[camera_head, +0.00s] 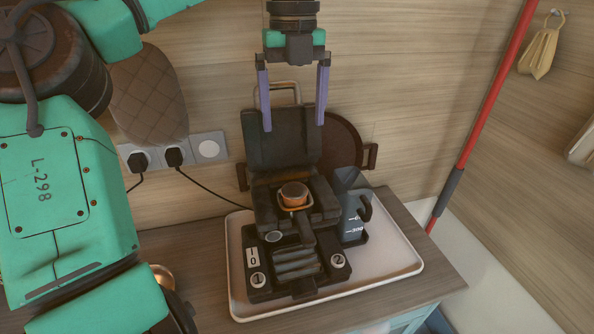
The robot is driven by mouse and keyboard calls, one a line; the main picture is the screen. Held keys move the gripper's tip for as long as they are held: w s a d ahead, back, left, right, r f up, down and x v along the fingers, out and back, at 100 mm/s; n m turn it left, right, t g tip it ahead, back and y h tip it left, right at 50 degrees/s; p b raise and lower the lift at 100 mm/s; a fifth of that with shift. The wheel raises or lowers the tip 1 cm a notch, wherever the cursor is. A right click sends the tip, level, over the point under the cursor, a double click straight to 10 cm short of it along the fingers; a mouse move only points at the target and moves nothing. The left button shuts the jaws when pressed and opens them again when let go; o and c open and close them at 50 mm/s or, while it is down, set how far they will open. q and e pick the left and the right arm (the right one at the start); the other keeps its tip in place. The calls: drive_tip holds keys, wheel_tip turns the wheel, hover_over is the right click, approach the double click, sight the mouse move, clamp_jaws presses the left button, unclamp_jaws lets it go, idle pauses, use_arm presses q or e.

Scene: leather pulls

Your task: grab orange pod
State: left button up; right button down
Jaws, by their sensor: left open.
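The orange pod (294,190) sits in the middle of a dark coffee machine (268,222), whose lid (281,145) stands raised behind it. An orange ring shows around the pod's darker top. My left gripper (294,127) points down above the pod, in front of the raised lid in the picture. Its two purple fingers are spread apart with nothing between them. It does not touch the pod. My right gripper is not in view.
The machine stands on a pale tray (395,262) on a wooden counter (415,222). A grey jug (353,212) stands close on its right. Two black plugs and cables are at the wall left. A red pole (490,100) rises at right.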

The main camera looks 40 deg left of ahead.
use_arm(q)
drive_tip(key=p, duration=0.1)
hover_over(294, 191)
drive_tip(key=f, duration=0.4)
drive_tip(key=s+f, duration=0.1)
drive_tip(key=f, duration=0.1)
drive_tip(key=shift+d, duration=0.3)
drive_tip(key=f, duration=0.1)
drive_tip(key=w+f+p, duration=0.1)
drive_tip(key=f, duration=0.1)
drive_tip(key=a+f+p, duration=0.1)
drive_tip(key=shift+w+f, duration=0.15)
drive_tip(key=shift+w, duration=0.05)
drive_tip(key=f, duration=0.1)
drive_tip(key=f+p, duration=0.1)
drive_tip(key=shift+s+d+f, duration=0.1)
drive_tip(key=shift+d+f, duration=0.1)
drive_tip(key=shift+f, duration=0.15)
drive_tip(key=shift+s+f, duration=0.1)
drive_tip(key=c, duration=1.3)
drive_tip(key=shift+c, duration=0.7)
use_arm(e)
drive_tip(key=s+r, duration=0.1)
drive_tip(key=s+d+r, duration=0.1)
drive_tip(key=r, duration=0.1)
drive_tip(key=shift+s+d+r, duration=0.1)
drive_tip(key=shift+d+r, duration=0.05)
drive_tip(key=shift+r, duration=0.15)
